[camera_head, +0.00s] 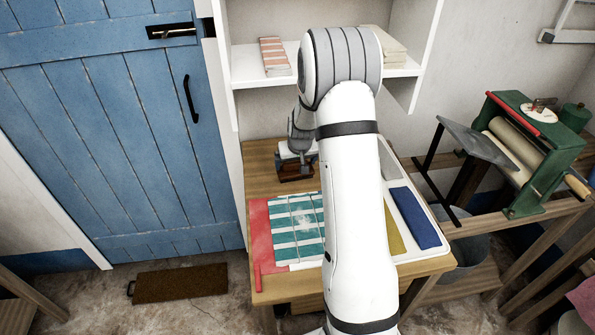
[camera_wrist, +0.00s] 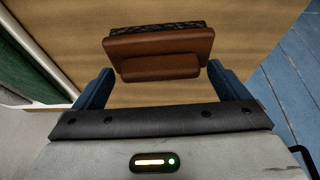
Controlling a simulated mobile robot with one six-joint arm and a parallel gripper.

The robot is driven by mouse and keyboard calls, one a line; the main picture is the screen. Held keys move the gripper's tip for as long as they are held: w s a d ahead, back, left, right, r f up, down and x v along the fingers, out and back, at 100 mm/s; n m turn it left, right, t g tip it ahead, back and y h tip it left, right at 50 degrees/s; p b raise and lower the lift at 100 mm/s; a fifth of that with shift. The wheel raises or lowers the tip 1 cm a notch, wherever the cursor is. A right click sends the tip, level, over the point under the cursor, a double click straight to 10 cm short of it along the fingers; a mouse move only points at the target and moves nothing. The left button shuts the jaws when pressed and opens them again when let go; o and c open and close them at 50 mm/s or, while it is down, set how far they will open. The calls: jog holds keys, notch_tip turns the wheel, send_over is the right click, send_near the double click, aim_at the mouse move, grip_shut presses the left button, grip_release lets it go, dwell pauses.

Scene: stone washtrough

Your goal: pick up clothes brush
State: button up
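The clothes brush (camera_wrist: 158,48) has a brown wooden body with a dark textured strip along its far edge. In the wrist view it lies ahead of and between the two blue fingers of my gripper (camera_wrist: 161,78). The fingers are wide apart, with a visible gap on each side of the brush. In the head view, a brown block that looks like the brush (camera_head: 296,174) is on the wooden table (camera_head: 262,160), just below my gripper (camera_head: 298,150). My arm hides part of the table there.
A white tray (camera_head: 443,246) with blue and yellow pieces is at right. A white shelf (camera_head: 252,66) with folded cloths stands behind. A green mangle (camera_head: 540,150) stands right; a blue door (camera_head: 110,130) left.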

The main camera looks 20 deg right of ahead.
aim_at(297, 173)
jog(key=c, duration=1.2)
jog(key=shift+r, duration=0.1)
jog(key=shift+s+r, duration=0.15)
notch_tip(297, 173, up, 7)
jog(key=b, duration=0.2)
jog(key=s+a+b, duration=0.1)
jog(key=s, duration=0.5)
jog(key=s+a+b, duration=0.1)
jog(key=s, duration=0.6)
jog(key=s+a, duration=0.2)
jog(key=s, duration=0.4)
jog(key=shift+s+f+b, duration=0.2)
jog(key=shift+f+b, duration=0.05)
jog(key=shift+b, duration=0.15)
jog(key=o, duration=0.8)
jog(key=shift+c, duration=0.2)
jog(key=c, duration=0.3)
